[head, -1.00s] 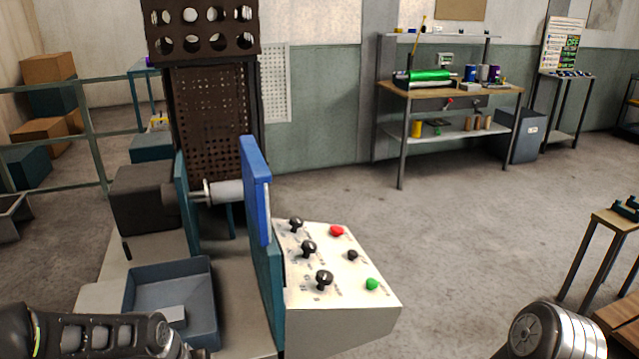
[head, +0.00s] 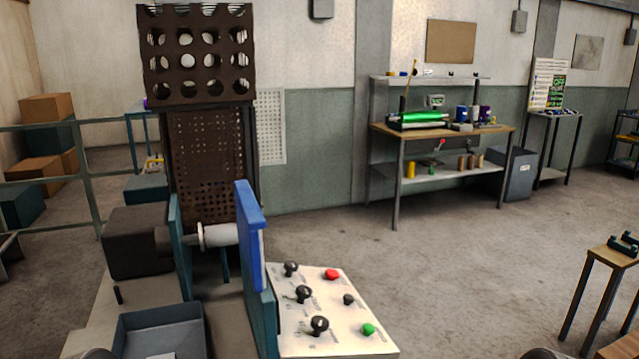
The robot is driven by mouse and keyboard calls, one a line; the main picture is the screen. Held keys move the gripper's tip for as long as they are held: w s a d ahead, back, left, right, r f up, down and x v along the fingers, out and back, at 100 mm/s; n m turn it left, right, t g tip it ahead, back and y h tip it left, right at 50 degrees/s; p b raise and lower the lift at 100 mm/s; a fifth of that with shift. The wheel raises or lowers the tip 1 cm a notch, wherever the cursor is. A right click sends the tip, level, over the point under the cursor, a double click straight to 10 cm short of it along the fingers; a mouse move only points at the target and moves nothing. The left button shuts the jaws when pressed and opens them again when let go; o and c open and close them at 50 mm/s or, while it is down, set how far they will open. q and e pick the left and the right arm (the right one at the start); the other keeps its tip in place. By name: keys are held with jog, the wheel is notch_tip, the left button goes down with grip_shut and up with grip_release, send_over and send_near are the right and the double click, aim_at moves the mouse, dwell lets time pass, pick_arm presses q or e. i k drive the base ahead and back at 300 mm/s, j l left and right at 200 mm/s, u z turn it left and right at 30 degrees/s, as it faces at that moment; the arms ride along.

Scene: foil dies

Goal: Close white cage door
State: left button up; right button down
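A white perforated panel (head: 270,127), which looks like the white cage door, stands upright beside the right edge of the dark brown perforated cage (head: 208,165) at the back left. Its left edge is partly hidden by the cage, and I cannot tell how it is hinged. Neither gripper is in view. Only small dark pieces of my arms show at the bottom edge.
A machine with a blue guard plate (head: 250,235), a grey roller (head: 220,234) and a control panel (head: 328,310) with knobs and buttons stands in front. A workbench (head: 445,130) is at the back.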

aim_at(278, 161)
jog(key=z, duration=1.55)
jog(key=i+z, duration=0.2)
jog(key=i+j+u, duration=0.15)
jog(key=i+u, duration=0.15)
jog(key=i, duration=0.25)
jog(key=i+u, duration=0.25)
jog(key=i, duration=0.35)
jog(key=i+l+u, duration=0.1)
jog(key=i+u, duration=0.2)
jog(key=i, duration=0.25)
jog(key=i+l+u, duration=0.3)
jog(key=i, duration=0.25)
jog(key=i+j+u, duration=0.15)
jog(key=i, duration=0.85)
jog(key=i+u, duration=0.2)
jog(key=i, duration=0.8)
jog(key=i+l+u, duration=0.15)
jog(key=i, duration=0.85)
jog(key=u, duration=3.75)
jog(key=l, duration=0.5)
jog(key=i+u, duration=0.05)
